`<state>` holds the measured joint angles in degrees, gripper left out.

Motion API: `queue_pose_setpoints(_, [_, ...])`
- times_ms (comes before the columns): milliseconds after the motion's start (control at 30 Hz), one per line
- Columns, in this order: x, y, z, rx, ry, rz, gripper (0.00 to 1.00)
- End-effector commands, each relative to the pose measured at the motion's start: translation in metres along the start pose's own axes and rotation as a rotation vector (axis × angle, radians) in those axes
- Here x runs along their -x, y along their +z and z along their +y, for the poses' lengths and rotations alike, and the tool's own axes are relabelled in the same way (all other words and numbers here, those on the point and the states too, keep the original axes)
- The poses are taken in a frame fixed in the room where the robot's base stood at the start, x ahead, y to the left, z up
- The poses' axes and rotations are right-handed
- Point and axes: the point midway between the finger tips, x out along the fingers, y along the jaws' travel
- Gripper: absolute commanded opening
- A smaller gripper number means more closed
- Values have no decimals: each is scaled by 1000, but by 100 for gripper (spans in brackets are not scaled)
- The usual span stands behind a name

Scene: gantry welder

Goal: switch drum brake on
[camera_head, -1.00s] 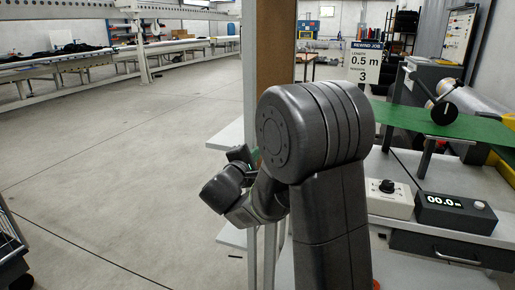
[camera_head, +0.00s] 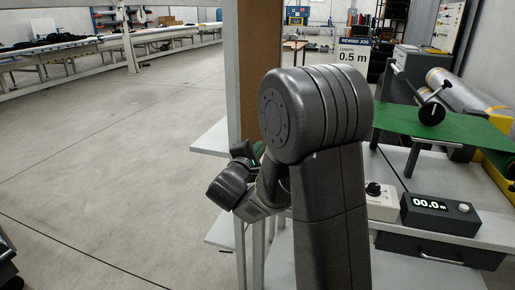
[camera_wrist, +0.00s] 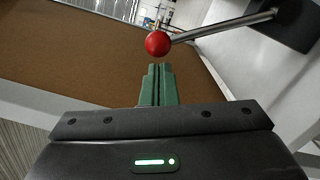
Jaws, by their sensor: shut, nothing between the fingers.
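In the wrist view a red ball knob (camera_wrist: 157,43) sits on the end of a metal lever (camera_wrist: 225,27). The lever runs up right to a dark block (camera_wrist: 291,20). The green fingers of my gripper (camera_wrist: 159,69) are shut and empty, just below the knob in the picture. I cannot tell whether they touch it. No label shows whether this lever is the drum brake. In the head view my arm hides the lever, and the fingers are barely visible.
A brown board (camera_head: 249,60) stands beside my arm. On the right are a white box with a black dial (camera_head: 382,204), a counter reading 00.0 (camera_head: 440,214), a green surface (camera_head: 462,128) and a black crank handle (camera_head: 432,113). The floor on the left is clear.

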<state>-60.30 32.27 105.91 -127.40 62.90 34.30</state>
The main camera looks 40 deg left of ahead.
Motion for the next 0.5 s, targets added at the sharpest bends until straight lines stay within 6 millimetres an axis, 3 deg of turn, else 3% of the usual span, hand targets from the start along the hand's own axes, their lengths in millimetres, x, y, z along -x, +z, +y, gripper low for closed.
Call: queue_pose_setpoints(500, [0, 7, 3, -62, -2, -1, 0])
